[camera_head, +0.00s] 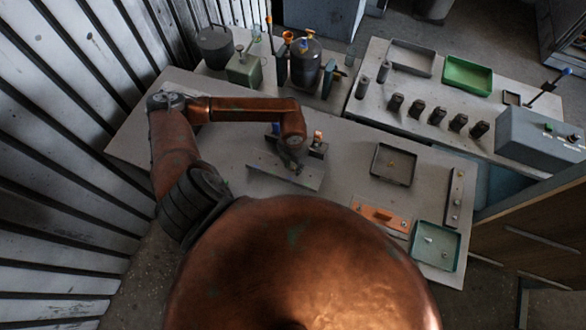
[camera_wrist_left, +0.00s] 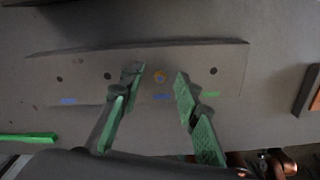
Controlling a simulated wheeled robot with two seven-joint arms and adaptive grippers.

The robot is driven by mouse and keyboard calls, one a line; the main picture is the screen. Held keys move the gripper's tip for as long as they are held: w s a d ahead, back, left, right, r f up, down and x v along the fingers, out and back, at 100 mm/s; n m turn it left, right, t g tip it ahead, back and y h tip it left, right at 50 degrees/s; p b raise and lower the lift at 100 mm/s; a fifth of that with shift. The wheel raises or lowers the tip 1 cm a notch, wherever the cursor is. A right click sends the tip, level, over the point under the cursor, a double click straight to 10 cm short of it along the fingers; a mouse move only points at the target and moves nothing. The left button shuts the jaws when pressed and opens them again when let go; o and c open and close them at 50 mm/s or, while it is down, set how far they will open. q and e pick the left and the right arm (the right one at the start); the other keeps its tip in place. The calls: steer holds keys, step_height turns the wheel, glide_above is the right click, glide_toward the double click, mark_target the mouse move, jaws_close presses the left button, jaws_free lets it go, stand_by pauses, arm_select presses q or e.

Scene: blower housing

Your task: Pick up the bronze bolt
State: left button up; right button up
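A small round yellowish-bronze piece (camera_wrist_left: 159,76), which looks like the bronze bolt's head, sits in a row of dark holes on a grey plate (camera_wrist_left: 75,65). The plate also shows in the head view (camera_head: 262,168). My left gripper (camera_wrist_left: 155,85) is open and empty above the plate, one green-padded finger on each side of the bolt head. I cannot tell the height of the fingertips above it. In the head view the left gripper (camera_head: 295,170) hangs over the plate and hides its middle. My right gripper is not in view.
A dark tray (camera_head: 376,176) holds a small orange-yellow piece. An orange plate (camera_head: 366,212), a teal tray (camera_head: 419,254) with small parts and a grey bar (camera_head: 455,198) lie at the right. A copper-coloured part (camera_head: 318,137) stands behind the gripper. Bare table lies between plate and dark tray.

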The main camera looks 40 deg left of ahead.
mark_target(292, 169)
arm_select(q)
jaws_close()
steer(key=shift+r, duration=0.1)
steer(key=shift+r, duration=0.15)
steer(key=shift+r+p, duration=0.2)
steer(key=shift+p, duration=0.15)
steer(key=r, duration=0.1)
steer(key=r+b, duration=0.2)
steer(key=shift+s+a, duration=0.15)
steer(key=shift+s, duration=0.1)
steer(key=s+a+r+b, duration=0.2)
steer(key=s+r, duration=0.7)
steer(key=s, duration=0.4)
steer(key=shift+a+r+b, duration=0.3)
steer(key=shift+a, duration=0.05)
steer(key=shift+s+r, duration=0.1)
